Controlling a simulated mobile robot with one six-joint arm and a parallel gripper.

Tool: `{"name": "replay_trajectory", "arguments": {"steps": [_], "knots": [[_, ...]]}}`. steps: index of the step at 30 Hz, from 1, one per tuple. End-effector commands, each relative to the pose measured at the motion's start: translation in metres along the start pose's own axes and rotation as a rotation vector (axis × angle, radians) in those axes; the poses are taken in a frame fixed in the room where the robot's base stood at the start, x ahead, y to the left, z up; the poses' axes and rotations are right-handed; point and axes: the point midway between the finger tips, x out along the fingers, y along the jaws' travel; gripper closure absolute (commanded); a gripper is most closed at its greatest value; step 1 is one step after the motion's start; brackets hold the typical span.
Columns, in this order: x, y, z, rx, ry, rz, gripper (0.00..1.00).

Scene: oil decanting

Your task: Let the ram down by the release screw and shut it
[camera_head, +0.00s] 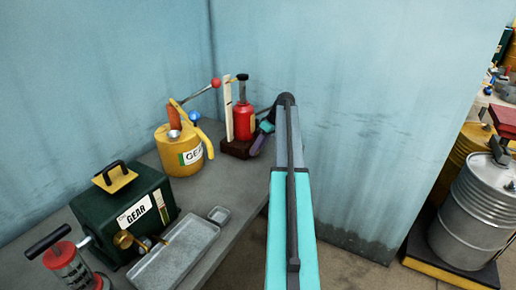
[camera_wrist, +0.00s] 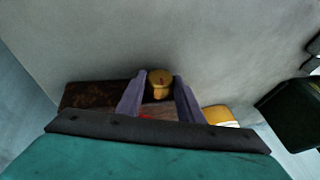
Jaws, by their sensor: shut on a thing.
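The red jack (camera_head: 244,122) stands upright on a dark brown base (camera_head: 236,150) at the back of the bench. Its ram (camera_head: 242,80) has a black top and stands a little above the red body. A pale upright scale (camera_head: 228,108) is just left of it. My gripper (camera_head: 259,138) is at the jack's right side, low down. In the wrist view, the brass release screw knob (camera_wrist: 160,82) with a dark line on its end sits between the purple fingers of my gripper (camera_wrist: 160,78), which are shut on it. The screw is hidden in the head view.
A yellow oil can (camera_head: 180,155) stands left of the jack, with a red-ball lever (camera_head: 215,83) close behind. A green GEAR box (camera_head: 125,215) and a grey tray (camera_head: 178,255) are nearer on the bench. The wall is close behind; a steel drum (camera_head: 480,205) is far right.

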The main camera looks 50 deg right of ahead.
Motion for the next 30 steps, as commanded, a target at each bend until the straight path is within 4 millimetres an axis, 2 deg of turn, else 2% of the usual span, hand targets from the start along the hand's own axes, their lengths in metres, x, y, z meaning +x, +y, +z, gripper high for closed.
{"name": "replay_trajectory", "arguments": {"steps": [15, 16, 19, 30], "knots": [[-0.0002, 0.0013, 0.0011, 0.027, -0.001, -0.062, 0.89], [-0.0002, 0.0014, 0.0011, 0.027, -0.001, -0.061, 0.63], [-0.0003, 0.0015, 0.0013, 0.027, 0.0, -0.061, 0.47], [-0.0023, 0.0023, 0.0015, 0.027, 0.0, -0.06, 0.47]]}}
